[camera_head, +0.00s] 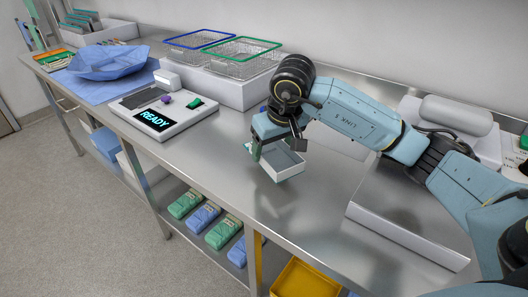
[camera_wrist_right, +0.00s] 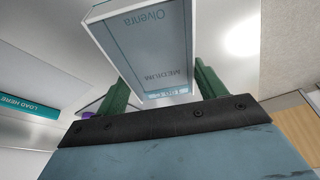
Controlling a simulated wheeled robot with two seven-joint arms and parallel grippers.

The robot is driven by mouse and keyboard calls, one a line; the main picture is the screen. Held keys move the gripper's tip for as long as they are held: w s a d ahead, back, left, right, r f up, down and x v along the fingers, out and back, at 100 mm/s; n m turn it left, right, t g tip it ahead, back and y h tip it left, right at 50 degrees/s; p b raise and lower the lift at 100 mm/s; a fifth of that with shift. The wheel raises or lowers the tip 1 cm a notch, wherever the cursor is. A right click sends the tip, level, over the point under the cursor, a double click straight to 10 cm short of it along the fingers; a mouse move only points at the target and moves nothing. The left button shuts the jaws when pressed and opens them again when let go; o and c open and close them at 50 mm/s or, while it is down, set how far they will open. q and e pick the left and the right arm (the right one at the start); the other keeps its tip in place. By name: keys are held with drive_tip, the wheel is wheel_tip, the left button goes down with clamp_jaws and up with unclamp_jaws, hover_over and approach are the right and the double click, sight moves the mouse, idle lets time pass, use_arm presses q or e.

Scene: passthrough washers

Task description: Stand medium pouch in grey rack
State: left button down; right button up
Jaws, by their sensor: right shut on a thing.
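The medium pouch (camera_head: 285,164) is a pale, box-like pack with white edges. In the right wrist view its blue-grey face (camera_wrist_right: 150,50) reads "Olvenra" and "MEDIUM", upside down. My right gripper (camera_head: 277,149) is shut on it, with a green finger on each side. The gripper holds the pouch tilted over the bare steel counter; I cannot tell its exact height. A rack-like holder (camera_head: 100,33) with upright grey-green pieces stands at the far left back. I cannot tell whether it is the grey rack. My left gripper is not in view.
A white device (camera_head: 165,117) with a "READY" screen stands left of the pouch. Wire baskets with blue (camera_head: 198,39) and green (camera_head: 243,56) rims sit behind. A blue wrapped sheet (camera_head: 108,62) lies farther left. The steel counter (camera_head: 240,175) is clear around the pouch.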

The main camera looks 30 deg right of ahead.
sight(275, 152)
drive_tip(key=shift+f, duration=0.35)
wheel_tip(275, 152, down, 3)
drive_tip(key=shift+f, duration=0.3)
use_arm(q)
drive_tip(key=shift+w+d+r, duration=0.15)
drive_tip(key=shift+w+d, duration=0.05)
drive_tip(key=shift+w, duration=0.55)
drive_tip(key=shift+b, duration=0.3)
use_arm(e)
drive_tip(key=o, duration=1)
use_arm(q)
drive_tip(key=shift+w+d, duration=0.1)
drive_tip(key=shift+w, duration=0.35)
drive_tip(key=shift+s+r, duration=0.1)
